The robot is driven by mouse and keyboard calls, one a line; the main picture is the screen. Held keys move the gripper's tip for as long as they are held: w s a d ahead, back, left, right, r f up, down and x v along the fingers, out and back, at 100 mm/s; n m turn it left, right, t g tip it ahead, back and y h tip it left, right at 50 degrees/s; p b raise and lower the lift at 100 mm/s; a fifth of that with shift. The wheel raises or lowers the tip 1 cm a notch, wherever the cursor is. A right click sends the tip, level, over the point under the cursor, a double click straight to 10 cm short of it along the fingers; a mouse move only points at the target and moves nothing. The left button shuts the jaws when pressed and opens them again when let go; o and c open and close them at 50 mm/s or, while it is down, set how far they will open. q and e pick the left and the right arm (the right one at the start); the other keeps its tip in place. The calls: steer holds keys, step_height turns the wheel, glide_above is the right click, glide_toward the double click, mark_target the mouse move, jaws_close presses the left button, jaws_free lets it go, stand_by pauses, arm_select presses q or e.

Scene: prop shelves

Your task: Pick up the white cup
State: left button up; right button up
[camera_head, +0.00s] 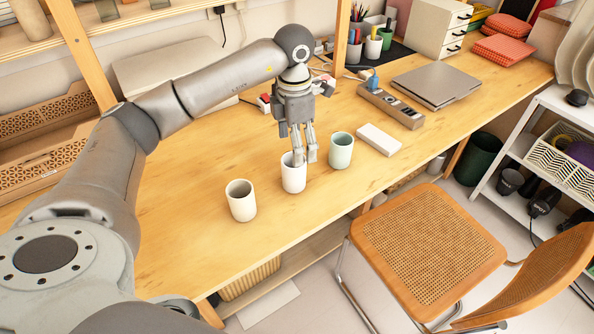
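The white cup (293,177) stands upright on the wooden table, in the middle of a row of three cups. My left gripper (305,160) points down at it from above. Its fingertips are at the cup's rim, towards the right side, and overlap the rim in the picture. A small gap shows between the fingers, but I cannot tell whether they press on the cup wall. The fingers hide part of the cup's opening. My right gripper is not in view.
A cream cup (241,203) stands to the left and a pale green cup (341,152) close on the right. A white box (379,139), a laptop (437,86) and a grey-brown organizer (391,105) lie further right. A chair (428,250) stands at the table's front.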

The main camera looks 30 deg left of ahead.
mark_target(295, 172)
arm_select(q)
steer(key=f, duration=0.5)
steer(key=shift+a, duration=0.4)
steer(key=shift+f+p, duration=0.8)
steer(key=shift+f, duration=1.95)
steer(key=c, duration=1.1)
steer(key=shift+c, duration=0.6)
steer(key=shift+w+r, duration=0.1)
steer(key=shift+r, duration=0.05)
